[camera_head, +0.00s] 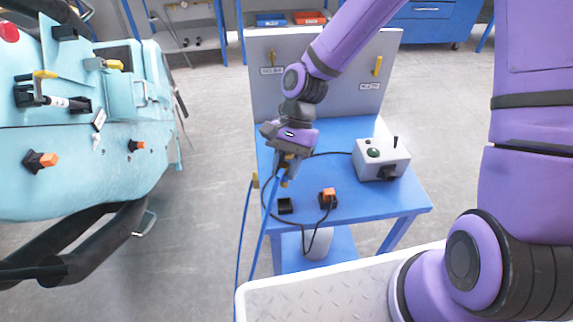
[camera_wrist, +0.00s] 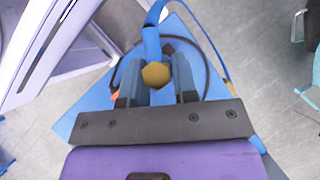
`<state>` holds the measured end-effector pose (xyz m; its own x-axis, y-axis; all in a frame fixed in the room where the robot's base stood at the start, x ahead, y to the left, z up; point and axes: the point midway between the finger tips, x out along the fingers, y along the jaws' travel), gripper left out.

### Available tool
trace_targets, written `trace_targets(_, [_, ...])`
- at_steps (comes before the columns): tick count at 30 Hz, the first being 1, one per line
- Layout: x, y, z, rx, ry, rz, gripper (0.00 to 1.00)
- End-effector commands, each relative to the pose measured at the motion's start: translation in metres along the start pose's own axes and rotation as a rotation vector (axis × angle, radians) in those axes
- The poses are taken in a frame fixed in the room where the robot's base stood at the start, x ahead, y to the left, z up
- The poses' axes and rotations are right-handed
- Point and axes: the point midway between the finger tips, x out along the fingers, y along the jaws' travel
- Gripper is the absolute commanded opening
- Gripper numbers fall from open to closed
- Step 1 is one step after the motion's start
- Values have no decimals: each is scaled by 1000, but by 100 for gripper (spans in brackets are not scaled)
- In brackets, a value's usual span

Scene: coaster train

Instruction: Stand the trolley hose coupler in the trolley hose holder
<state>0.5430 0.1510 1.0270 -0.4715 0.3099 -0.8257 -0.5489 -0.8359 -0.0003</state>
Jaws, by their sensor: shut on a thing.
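My gripper (camera_head: 286,168) is above the left part of the blue trolley top (camera_head: 350,140).
An orange and black plug (camera_head: 328,198) with a black cable stands right of the box. A grey control box (camera_head: 381,158) is further right. A grey panel (camera_head: 372,84) rises at the back. A light-blue machine (camera_head: 75,110) stands left, across free floor.

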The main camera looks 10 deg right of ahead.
Motion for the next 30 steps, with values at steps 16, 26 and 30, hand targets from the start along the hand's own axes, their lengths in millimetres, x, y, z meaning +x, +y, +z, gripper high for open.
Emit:
trace_targets(16, [37, 0, -24, -1, -3, 2, 0])
trace_targets(26, [47, 0, -32, -1, -1, 1, 0])
trace_targets(30, [47, 0, -32, -2, -1, 1, 0])
